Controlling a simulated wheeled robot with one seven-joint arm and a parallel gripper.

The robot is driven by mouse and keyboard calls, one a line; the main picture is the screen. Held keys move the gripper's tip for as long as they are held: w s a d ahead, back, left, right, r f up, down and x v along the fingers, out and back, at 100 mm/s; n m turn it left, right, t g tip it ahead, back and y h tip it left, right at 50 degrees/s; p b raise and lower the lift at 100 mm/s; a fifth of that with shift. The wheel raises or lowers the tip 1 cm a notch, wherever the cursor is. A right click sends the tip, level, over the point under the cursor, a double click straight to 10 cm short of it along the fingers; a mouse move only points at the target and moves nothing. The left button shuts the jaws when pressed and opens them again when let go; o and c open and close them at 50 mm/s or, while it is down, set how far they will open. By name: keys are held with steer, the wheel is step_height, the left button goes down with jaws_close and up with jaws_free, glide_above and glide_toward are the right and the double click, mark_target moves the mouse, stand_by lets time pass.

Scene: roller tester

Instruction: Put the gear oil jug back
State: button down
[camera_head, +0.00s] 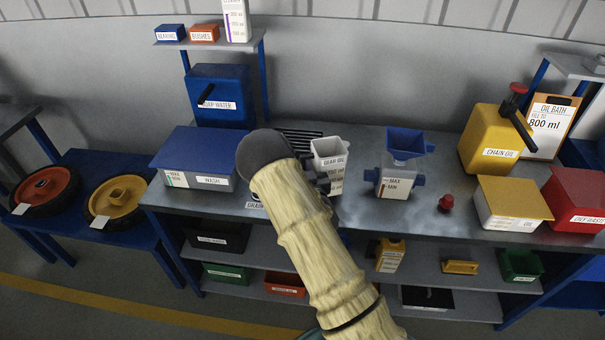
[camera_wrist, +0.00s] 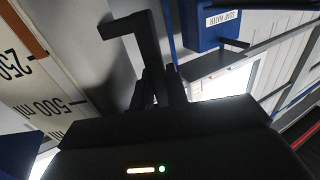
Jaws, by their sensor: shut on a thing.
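The gear oil jug (camera_head: 331,150) is a pale, open-topped jug labelled GEAR OIL, near the middle of the bench in the head view. It looks about upright; I cannot tell whether its base touches the bench. In the wrist view its graduated pale wall (camera_wrist: 35,85) fills the left side, with a dark handle (camera_wrist: 148,45) beside it. My gripper (camera_wrist: 160,88) is shut on this handle. In the head view my arm hides most of the gripper and the jug's lower left part.
A housing with a blue funnel (camera_head: 405,150) stands right of the jug, with a small red knob (camera_head: 446,203) beyond it. The wash box (camera_head: 200,158) and soap water tank (camera_head: 220,95) are left. A yellow chain oil can (camera_head: 491,140) stands right. The grey bench (camera_head: 445,155) has some clear space.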

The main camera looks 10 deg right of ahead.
steer(key=shift+f, duration=1.2)
steer(key=shift+f, duration=0.15)
steer(key=c, duration=1.4)
jaws_free()
steer(key=s+b, duration=0.1)
steer(key=s, duration=0.3)
steer(key=s+b, duration=0.1)
steer(key=s, duration=0.3)
steer(key=s+d, duration=0.1)
steer(key=s, duration=0.3)
steer(key=shift+r+b, duration=0.2)
steer(key=shift+b, duration=0.2)
